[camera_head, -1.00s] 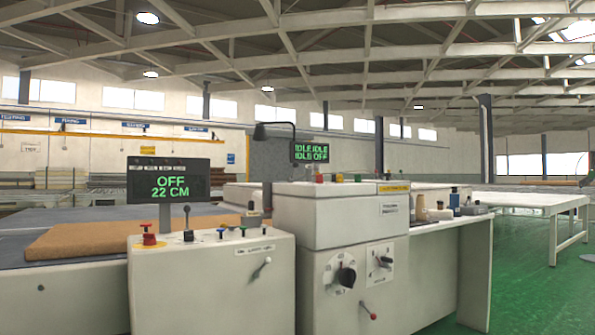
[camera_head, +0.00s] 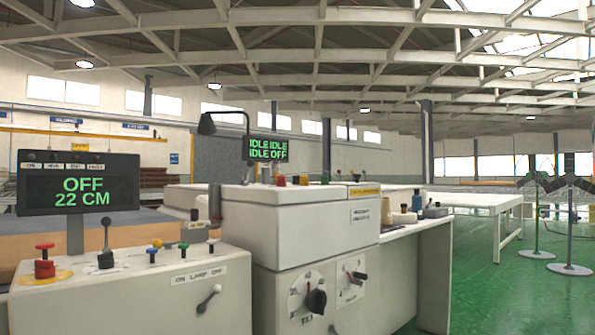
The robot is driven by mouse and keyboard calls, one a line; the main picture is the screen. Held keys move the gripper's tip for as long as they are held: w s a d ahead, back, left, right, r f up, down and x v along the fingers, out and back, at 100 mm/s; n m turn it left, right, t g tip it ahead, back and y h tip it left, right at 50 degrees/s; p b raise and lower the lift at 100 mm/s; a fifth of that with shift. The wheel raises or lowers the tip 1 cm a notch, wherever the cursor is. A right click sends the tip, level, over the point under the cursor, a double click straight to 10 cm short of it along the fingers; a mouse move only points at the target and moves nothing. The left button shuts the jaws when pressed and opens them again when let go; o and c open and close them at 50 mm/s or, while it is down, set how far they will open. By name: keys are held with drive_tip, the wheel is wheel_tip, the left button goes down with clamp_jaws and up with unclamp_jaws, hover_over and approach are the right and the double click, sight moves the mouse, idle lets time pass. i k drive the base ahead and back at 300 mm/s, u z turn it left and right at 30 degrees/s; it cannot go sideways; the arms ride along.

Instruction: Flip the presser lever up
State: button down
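The frames do not make clear which lever is the presser lever. On the left console (camera_head: 130,290) a black-knobbed lever (camera_head: 106,245) stands upright on the top. On the taller cabinet (camera_head: 290,228) to the right are a large black rotary dial (camera_head: 315,300) and a smaller black-handled knob (camera_head: 358,275) on a white plate. My gripper is not in view.
A screen (camera_head: 80,184) reading OFF, 22 CM stands behind a red button (camera_head: 44,262). A second screen (camera_head: 267,149) reads IDLE and OFF. Bottles stand on the right side table. Green floor (camera_head: 490,290) is open at right, with posts on round bases.

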sight(250, 162)
drive_tip(key=u, duration=0.05)
drive_tip(key=i, duration=1.1)
drive_tip(key=u, duration=0.8)
